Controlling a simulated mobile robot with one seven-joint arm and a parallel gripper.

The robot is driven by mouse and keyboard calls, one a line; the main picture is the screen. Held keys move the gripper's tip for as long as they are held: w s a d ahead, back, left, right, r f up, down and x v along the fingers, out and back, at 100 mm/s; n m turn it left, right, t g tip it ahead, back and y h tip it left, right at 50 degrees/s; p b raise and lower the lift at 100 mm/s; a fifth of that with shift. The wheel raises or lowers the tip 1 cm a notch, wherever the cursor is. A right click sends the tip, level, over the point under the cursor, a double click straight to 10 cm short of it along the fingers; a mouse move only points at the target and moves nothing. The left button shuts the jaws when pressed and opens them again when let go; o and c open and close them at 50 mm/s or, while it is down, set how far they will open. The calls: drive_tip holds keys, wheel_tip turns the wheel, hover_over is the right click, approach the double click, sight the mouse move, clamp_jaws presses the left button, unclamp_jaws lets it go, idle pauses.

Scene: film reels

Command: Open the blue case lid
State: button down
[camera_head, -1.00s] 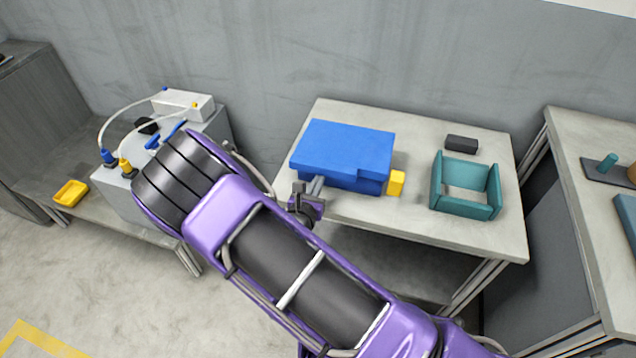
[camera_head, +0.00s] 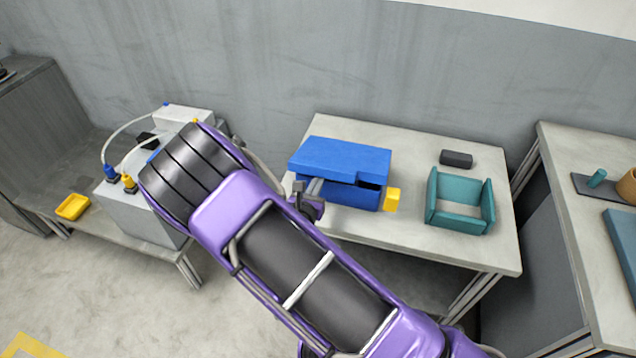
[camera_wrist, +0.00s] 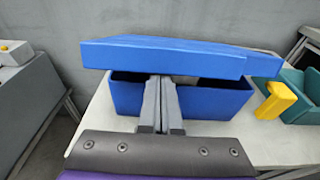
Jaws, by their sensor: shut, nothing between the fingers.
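The blue case (camera_head: 350,194) stands on the middle table, and its lid (camera_head: 340,158) is partly raised. In the wrist view the lid (camera_wrist: 180,58) is tilted up above the case body (camera_wrist: 215,100), with a dark gap between them. My gripper (camera_head: 314,186) is at the front left of the case. In the wrist view its fingers (camera_wrist: 160,84) are together and empty, with their tips under the lid's front edge. A yellow block (camera_head: 392,199) is at the case's front right; it also shows in the wrist view (camera_wrist: 276,100). The inside of the case is mostly hidden.
A teal open-topped tray (camera_head: 460,222) and a dark block (camera_head: 456,159) are to the right on the same table (camera_head: 420,240). A grey machine with cables (camera_head: 140,205) and a yellow bin (camera_head: 72,207) stand left. A wall is behind.

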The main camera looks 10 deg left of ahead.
sight(321, 165)
drive_tip(key=shift+w+d+r, duration=0.1)
drive_tip(key=shift+w+r, duration=0.55)
drive_tip(key=shift+r, duration=0.3)
drive_tip(key=shift+w+d+r, duration=0.1)
drive_tip(key=shift+w+r, duration=0.55)
drive_tip(key=shift+r, duration=0.25)
drive_tip(key=shift+a, duration=0.1)
drive_tip(key=shift+w, duration=0.1)
drive_tip(key=shift+w+r, duration=1.5)
drive_tip(key=shift+w, duration=0.25)
drive_tip(key=shift+w+r, duration=0.2)
drive_tip(key=shift+w, duration=0.25)
drive_tip(key=shift+w+d+r, duration=0.15)
drive_tip(key=shift+w+r, duration=0.2)
drive_tip(key=shift+w, duration=0.5)
drive_tip(key=shift+w+d+r, duration=0.1)
drive_tip(key=shift+w+r, duration=0.2)
drive_tip(key=shift+w, duration=0.5)
